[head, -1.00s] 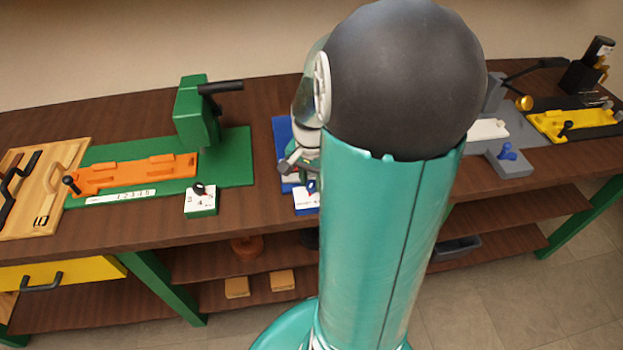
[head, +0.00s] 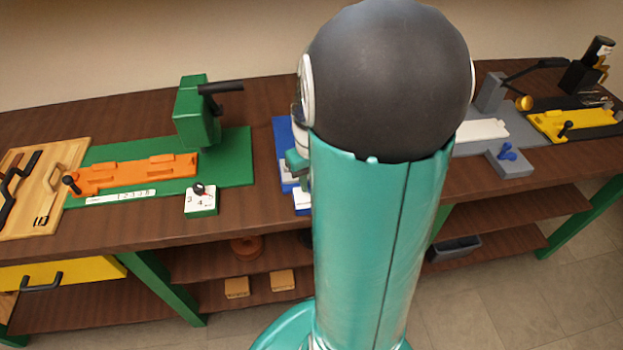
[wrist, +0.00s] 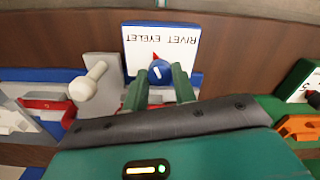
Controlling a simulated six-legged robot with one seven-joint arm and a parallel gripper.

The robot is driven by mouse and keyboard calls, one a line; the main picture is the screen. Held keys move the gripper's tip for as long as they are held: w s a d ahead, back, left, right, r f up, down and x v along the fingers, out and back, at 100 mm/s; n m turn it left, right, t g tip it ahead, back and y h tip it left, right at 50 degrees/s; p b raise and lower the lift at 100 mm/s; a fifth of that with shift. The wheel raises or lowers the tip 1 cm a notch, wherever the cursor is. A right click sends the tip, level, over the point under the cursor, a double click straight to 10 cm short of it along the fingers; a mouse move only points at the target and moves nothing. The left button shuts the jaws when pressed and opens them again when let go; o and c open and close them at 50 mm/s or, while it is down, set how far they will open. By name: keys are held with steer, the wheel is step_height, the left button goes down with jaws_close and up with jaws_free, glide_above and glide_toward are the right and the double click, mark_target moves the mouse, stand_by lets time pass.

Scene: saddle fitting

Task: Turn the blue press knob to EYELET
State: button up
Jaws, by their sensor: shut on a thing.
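The blue press knob (wrist: 160,72) sits in front of a white label plate (wrist: 160,42) in the wrist view. The plate bears the words RIVET and EYELET, inverted in this view. A red pointer (wrist: 155,57) on the knob points up toward the lettering, tilted a little left; I cannot tell which word it meets. My gripper (wrist: 163,82) is shut on the knob, one green finger on each side. In the head view my arm hides the knob; only part of the blue press base (head: 281,140) and the plate's edge (head: 301,200) show.
A cream-tipped lever (wrist: 88,80) stands left of the knob in the wrist view. In the head view, a green press (head: 197,115) with an orange fixture (head: 135,173) stands left, with a small numbered block (head: 201,200). A grey station (head: 512,160) and yellow fixture (head: 575,122) stand right.

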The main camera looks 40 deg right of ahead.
steer(key=shift+n, duration=0.9)
steer(key=o, duration=1)
steer(key=shift+r, duration=0.15)
step_height(320, 180, up, 14)
steer(key=shift+f, duration=0.2)
